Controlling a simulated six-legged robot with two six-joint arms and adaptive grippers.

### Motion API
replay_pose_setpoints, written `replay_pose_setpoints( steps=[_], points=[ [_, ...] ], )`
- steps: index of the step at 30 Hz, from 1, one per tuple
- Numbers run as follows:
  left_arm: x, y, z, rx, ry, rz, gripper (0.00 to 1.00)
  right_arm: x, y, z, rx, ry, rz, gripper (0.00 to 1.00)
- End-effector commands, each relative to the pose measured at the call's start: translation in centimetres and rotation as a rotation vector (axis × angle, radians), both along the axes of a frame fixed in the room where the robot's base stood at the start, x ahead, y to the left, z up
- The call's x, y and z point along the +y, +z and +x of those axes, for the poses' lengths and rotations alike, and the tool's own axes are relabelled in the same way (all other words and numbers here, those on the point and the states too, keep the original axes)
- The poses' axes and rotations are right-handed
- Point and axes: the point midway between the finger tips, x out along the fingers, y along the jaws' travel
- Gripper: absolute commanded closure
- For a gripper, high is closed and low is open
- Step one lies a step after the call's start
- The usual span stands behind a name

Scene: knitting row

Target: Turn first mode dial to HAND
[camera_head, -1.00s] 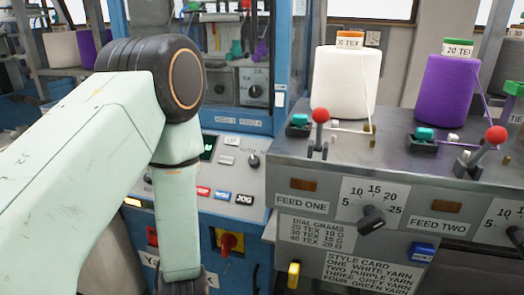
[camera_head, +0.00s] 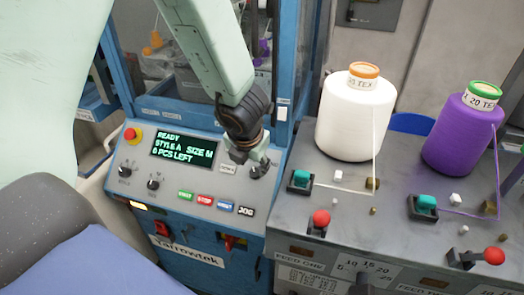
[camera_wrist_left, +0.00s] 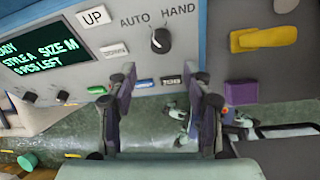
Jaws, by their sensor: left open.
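The mode dial (camera_wrist_left: 160,40) is a black knob on the grey control panel, below the labels AUTO and HAND in the left wrist view. I cannot tell for sure which label its pointer faces. In the head view, my left gripper (camera_head: 250,155) reaches down from above to the right part of the panel (camera_head: 190,215), by the dial, which it partly hides. In the left wrist view, my left gripper (camera_wrist_left: 166,76) is open and empty; its two fingers stand apart, with the dial ahead between and beyond the tips. My right gripper is not in view.
The panel has a green display (camera_head: 184,150), a red stop button (camera_head: 132,135) and coloured keys below. To the right, a grey bench carries a white yarn cone (camera_head: 352,115), a purple cone (camera_head: 462,130) and red-knobbed levers. A yellow handle (camera_wrist_left: 263,38) sits right of the dial.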

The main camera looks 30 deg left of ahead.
Motion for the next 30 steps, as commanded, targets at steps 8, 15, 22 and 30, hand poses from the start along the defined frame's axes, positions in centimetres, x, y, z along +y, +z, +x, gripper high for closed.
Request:
replay_pose_setpoints(
  steps=[8,15,22,30],
  points=[
    [0.1,-0.4,0.3,-0.021,0.063,-0.033,0.49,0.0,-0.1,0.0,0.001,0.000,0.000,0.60],
    [0.7,-4.0,1.4,-0.019,0.062,-0.032,0.49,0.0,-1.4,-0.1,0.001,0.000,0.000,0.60],
    [1.0,-5.9,2.4,-0.021,0.058,-0.031,0.49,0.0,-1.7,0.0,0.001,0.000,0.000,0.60],
    [1.1,-6.1,2.8,-0.021,0.056,-0.031,0.49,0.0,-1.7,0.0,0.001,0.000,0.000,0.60]
  ],
)
